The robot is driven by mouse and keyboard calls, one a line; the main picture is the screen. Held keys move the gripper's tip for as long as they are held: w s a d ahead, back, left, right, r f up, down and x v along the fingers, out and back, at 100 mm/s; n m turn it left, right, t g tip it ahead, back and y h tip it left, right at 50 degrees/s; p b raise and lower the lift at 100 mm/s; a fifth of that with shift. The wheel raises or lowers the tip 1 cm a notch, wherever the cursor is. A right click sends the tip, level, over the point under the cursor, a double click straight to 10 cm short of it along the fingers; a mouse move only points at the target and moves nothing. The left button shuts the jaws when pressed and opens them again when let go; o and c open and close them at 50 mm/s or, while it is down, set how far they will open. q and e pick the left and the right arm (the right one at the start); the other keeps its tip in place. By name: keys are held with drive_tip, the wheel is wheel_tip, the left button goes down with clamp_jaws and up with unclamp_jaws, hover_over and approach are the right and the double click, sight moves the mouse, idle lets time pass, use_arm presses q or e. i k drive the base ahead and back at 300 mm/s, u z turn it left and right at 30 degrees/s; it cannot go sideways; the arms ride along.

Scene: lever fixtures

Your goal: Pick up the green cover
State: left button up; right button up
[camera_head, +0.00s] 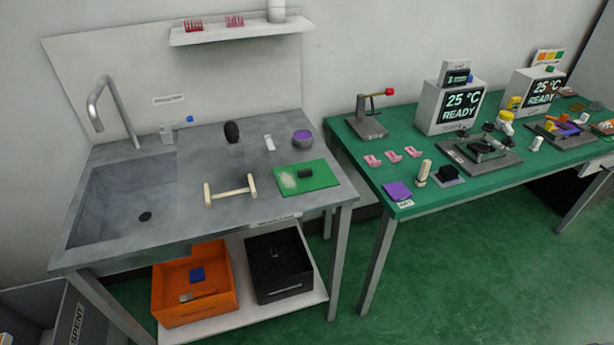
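No thing here is plainly a cover. Neither of my grippers is in view.
The grey sink counter (250,195) stands left, with a cream handle-shaped piece (230,190) at its front. The green-topped bench (410,180) stands right, holding a lever fixture (367,126) and pink clips (392,154). Orange (165,300) and black (265,290) bins sit below the counter.

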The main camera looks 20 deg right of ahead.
sight(308, 177)
drive_tip(key=u, duration=0.35)
drive_tip(key=k, duration=0.45)
drive_tip(key=u, duration=1)
drive_tip(key=i, duration=0.5)
drive_tip(key=z, duration=0.55)
drive_tip(key=i, duration=0.9)
drive_tip(key=z, duration=0.8)
